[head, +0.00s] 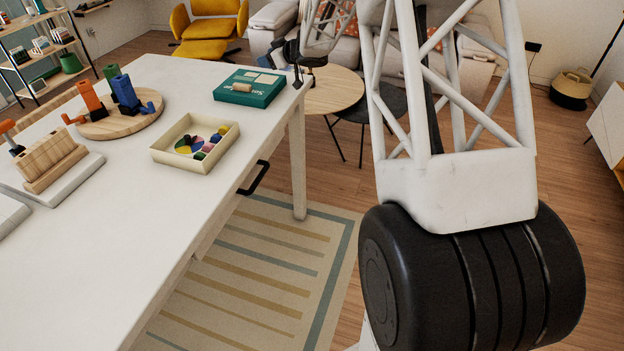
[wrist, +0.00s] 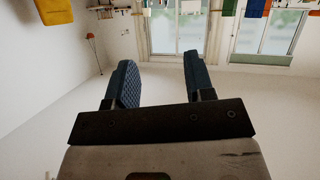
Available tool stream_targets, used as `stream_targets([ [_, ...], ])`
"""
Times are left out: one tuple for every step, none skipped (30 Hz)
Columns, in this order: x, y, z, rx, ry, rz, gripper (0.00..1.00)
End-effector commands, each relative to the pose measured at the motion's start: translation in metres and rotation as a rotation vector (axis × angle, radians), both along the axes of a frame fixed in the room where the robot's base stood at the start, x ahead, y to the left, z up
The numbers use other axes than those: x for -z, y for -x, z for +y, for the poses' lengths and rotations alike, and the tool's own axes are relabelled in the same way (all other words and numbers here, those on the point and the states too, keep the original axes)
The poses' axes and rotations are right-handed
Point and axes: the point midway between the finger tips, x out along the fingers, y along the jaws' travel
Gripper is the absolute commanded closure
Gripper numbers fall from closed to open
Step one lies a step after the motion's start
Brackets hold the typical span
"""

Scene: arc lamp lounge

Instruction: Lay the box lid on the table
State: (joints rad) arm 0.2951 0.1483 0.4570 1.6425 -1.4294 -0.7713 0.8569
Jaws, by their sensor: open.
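A teal box lid (head: 263,83) with pale lettering and a small wooden knob covers a flat box at the far right end of the white table (head: 90,230). How far the lid comes down over the box below cannot be told. My gripper shows in the wrist view (wrist: 155,62) with its two dark fingers apart and nothing between them. In the head view, the dark end of my arm (head: 296,62) appears beside the lid's right side, near the table's far corner, partly hidden by my own arm. I see no contact with the lid.
An open cream tray (head: 158,153) with coloured pieces stands nearer on the table. A round wooden board (head: 120,128) with orange and blue figures and a wooden block stand (head: 50,160) are to the left. Bare tabletop lies in front. A round side table (head: 335,88) stands beyond.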

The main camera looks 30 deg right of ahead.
Motion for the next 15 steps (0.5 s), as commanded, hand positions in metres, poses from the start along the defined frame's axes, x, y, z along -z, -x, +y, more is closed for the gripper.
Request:
stream_targets([
  [-0.016, 0.007, 0.004, 0.039, 0.016, -0.014, 0.51],
  [-0.023, 0.011, 0.005, 0.065, 0.025, -0.019, 0.51],
  [-0.032, 0.017, 0.007, 0.1, 0.039, -0.025, 0.51],
  [-0.039, 0.021, 0.008, 0.125, 0.048, -0.028, 0.51],
  [-0.045, 0.027, 0.009, 0.151, 0.057, -0.031, 0.51],
  [-0.054, 0.034, 0.01, 0.186, 0.068, -0.033, 0.51],
  [-0.059, 0.04, 0.011, 0.211, 0.078, -0.033, 0.51],
  [-0.065, 0.046, 0.012, 0.236, 0.087, -0.033, 0.51],
  [-0.072, 0.054, 0.013, 0.27, 0.098, -0.031, 0.51],
  [-0.078, 0.061, 0.014, 0.293, 0.105, -0.029, 0.51],
  [-0.082, 0.068, 0.015, 0.317, 0.113, -0.024, 0.51],
  [-0.088, 0.078, 0.016, 0.349, 0.123, -0.018, 0.51],
  [-0.092, 0.085, 0.016, 0.372, 0.131, -0.012, 0.51],
  [-0.097, 0.093, 0.017, 0.395, 0.137, -0.007, 0.51],
  [-0.102, 0.104, 0.019, 0.425, 0.146, 0.004, 0.51],
])
